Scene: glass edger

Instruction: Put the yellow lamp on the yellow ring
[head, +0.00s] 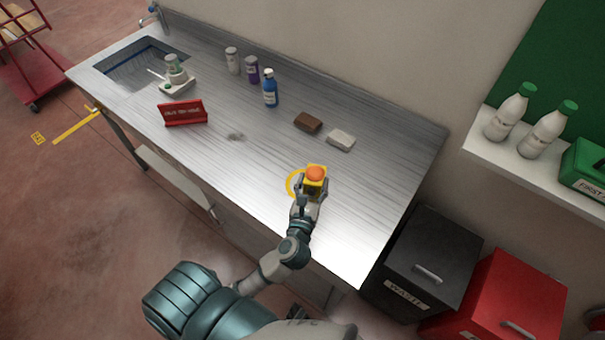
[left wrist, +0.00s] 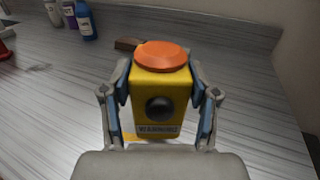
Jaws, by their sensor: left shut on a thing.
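The yellow lamp (head: 316,188) is a yellow box with an orange dome on top. My left gripper (head: 312,192) is shut on it, with one finger on each side. In the left wrist view the lamp (left wrist: 160,105) is upright between the two fingers of the gripper (left wrist: 160,100). The yellow ring (head: 291,184) is on the metal bench; its left arc shows beside the lamp and the rest is hidden behind the lamp and gripper. I cannot tell whether the lamp touches the bench. My right gripper is not in view.
A brown block (head: 307,122) and a pale block (head: 341,140) lie behind the lamp. A blue bottle (head: 270,88), a red sign (head: 183,113) and a sink (head: 140,66) are farther left. The bench front right is clear.

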